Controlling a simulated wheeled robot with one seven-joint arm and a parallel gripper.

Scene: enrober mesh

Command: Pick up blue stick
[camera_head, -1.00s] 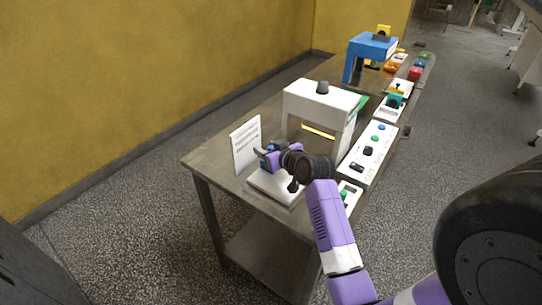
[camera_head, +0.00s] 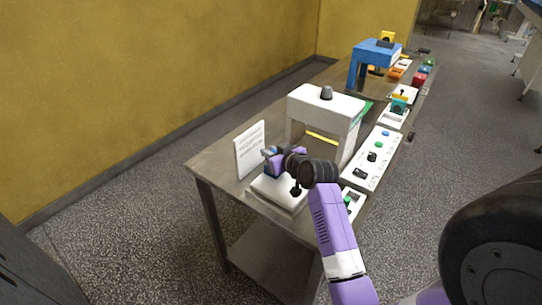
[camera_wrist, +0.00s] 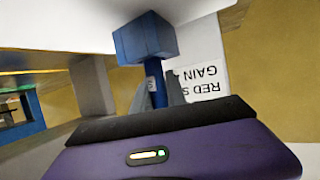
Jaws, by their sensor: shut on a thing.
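The blue stick shows in the wrist view as a blue block-like head (camera_wrist: 145,40) on a narrower blue stem that runs down between my fingers. My gripper (camera_wrist: 160,92) is shut on the stem, one grey finger on each side. In the head view my gripper (camera_head: 272,160) is at the near end of the table, over a white base plate (camera_head: 277,193). The stick is small there and mostly hidden by my gripper and wrist. I cannot tell whether its lower end touches the plate.
A white sign (camera_head: 249,150) stands upright just left of my gripper. A white arch (camera_head: 326,103) stands behind it. A white button panel (camera_head: 371,158) lies along the right edge of the metal table (camera_head: 215,160). A blue arch (camera_head: 376,52) stands farther back.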

